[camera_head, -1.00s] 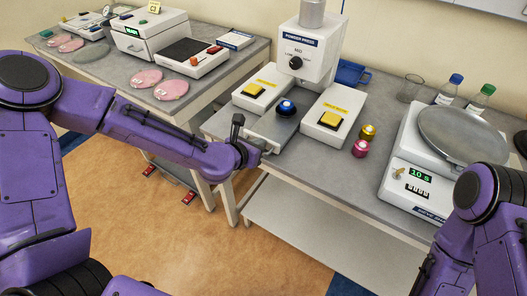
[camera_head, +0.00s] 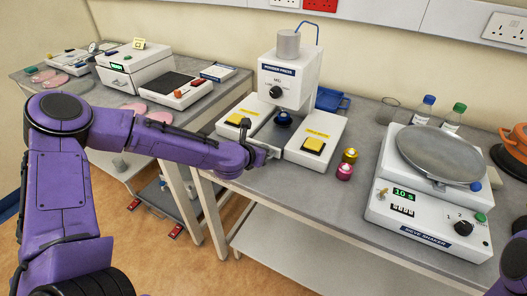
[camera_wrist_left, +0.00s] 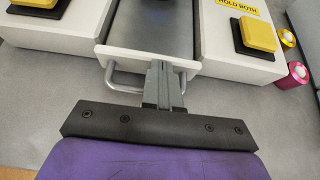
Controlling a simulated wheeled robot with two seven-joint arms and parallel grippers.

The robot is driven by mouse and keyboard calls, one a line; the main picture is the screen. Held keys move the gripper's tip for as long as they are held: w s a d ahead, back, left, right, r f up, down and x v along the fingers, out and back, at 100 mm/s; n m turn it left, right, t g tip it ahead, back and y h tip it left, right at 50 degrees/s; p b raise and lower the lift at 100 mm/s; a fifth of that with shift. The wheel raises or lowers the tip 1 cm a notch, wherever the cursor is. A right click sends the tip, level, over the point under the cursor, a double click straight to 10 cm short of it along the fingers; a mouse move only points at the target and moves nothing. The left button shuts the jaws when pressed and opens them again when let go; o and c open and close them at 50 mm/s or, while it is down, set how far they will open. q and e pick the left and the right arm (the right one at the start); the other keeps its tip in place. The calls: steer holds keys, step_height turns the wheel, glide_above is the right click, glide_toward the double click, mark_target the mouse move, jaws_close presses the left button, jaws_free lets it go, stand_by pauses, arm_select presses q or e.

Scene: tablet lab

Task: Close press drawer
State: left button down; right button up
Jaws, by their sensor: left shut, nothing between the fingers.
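The powder press (camera_head: 290,78) stands on the bench in the head view. Its drawer (camera_head: 264,138) is a grey tray with a white front, lying between two button boxes. A blue-topped die (camera_head: 284,118) sits on it, beneath the press head. In the left wrist view the drawer front (camera_wrist_left: 133,52) stands slightly proud of the boxes and carries a metal handle (camera_wrist_left: 110,82). My left gripper (camera_head: 270,153) is at the drawer front. In the wrist view its shut fingers (camera_wrist_left: 163,75) overlap the handle, with nothing between them. My right gripper is out of view.
Yellow buttons (camera_head: 239,121) and (camera_head: 314,144) top the boxes either side. Gold (camera_head: 350,156) and magenta (camera_head: 344,172) pieces stand right of the press. A sieve shaker (camera_head: 432,190) is further right.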

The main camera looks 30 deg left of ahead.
arm_select(q)
steer(key=shift+w+r, duration=0.15)
steer(key=shift+r, duration=0.05)
